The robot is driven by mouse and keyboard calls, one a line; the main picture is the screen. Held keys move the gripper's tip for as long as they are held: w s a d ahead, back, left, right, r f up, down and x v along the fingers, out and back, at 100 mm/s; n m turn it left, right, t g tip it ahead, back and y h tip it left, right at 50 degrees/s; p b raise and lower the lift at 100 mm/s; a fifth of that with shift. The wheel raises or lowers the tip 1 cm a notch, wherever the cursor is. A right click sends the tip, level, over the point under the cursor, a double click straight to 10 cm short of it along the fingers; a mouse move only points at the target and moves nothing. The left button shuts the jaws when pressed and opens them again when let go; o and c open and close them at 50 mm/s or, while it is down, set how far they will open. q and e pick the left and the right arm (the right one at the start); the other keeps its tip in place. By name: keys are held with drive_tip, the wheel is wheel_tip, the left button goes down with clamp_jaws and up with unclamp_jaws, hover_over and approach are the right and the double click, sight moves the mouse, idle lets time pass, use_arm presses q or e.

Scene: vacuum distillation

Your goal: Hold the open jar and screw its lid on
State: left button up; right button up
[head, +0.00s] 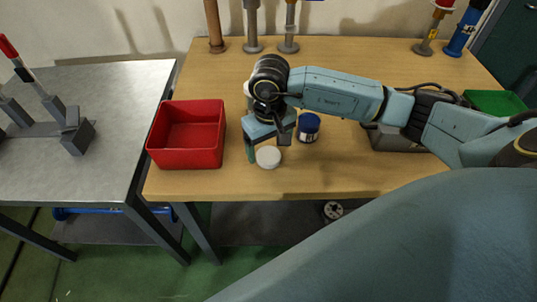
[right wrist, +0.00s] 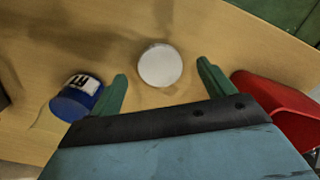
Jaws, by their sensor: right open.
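The white round lid (head: 268,157) lies flat on the wooden table near its front edge. It also shows in the right wrist view (right wrist: 160,65), centred ahead of the fingers. The blue jar (head: 308,127) with a white label stands on the table to the right of the lid and a little farther back. In the right wrist view the jar (right wrist: 76,98) is at the left, outside the fingers. My right gripper (head: 268,144) is open and empty, pointing down over the lid, with one finger to each side. My left gripper is not in view.
A red bin (head: 187,135) stands left of the lid. A grey box (head: 392,138) and a green bin (head: 495,102) are at the right, partly behind my right arm. Stands line the back edge. A metal table (head: 80,135) adjoins at left. The front strip is clear.

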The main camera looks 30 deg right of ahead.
sight(270, 156)
drive_tip(key=shift+f, duration=1.55)
drive_tip(key=c, duration=1)
